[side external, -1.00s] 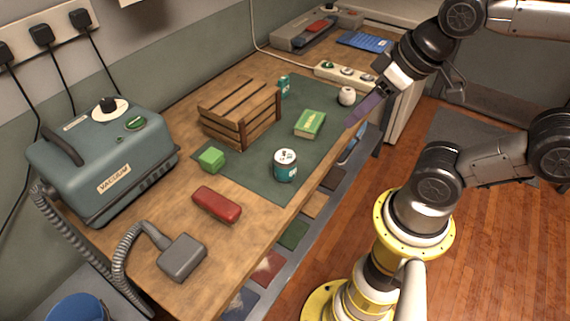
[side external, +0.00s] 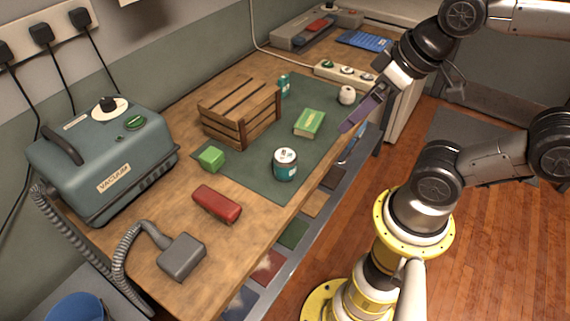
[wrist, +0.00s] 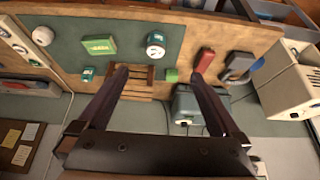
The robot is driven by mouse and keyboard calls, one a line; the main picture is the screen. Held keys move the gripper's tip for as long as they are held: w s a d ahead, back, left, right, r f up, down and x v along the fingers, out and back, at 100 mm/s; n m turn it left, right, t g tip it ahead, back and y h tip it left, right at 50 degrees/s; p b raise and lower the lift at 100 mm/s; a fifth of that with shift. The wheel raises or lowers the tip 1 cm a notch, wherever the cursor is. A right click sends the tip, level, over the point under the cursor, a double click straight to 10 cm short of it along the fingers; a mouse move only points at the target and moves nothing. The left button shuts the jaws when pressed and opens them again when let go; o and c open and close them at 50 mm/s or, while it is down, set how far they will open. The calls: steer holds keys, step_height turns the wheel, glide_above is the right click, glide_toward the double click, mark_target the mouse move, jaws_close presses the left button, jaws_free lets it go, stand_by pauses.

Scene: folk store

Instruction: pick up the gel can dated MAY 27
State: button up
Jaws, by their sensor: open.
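A round can (side external: 285,172) with a white lid and teal label stands upright on the green mat, near the table's front edge. It also shows in the wrist view (wrist: 156,46). Small print is on its lid, but I cannot read any date. A small teal container (side external: 284,87) stands behind, beside the crate; it shows in the wrist view too (wrist: 87,74). My gripper (side external: 347,126) hangs in the air to the right of the can, apart from it. In the wrist view its two long fingers (wrist: 158,74) are spread with nothing held between them.
A wooden crate (side external: 224,125), green box (side external: 309,123), green cube (side external: 211,159) and white jar (side external: 347,96) are on the mat (side external: 253,175) or at its edge. A red block (side external: 217,204), vacuum unit (side external: 103,160) and grey nozzle (side external: 181,257) are to the left.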

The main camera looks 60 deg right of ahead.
steer(key=m+g, duration=0.5)
steer(key=m, duration=1.4)
glide_above(283, 156)
step_height(283, 156, down, 10)
steer(key=shift+g, duration=0.3)
step_height(283, 156, down, 10)
steer(key=shift+r, duration=0.2)
steer(key=shift+s+d+f, duration=0.1)
steer(key=shift+f, duration=1.35)
steer(key=shift+s+d+f, duration=0.1)
steer(key=shift+f, duration=1.35)
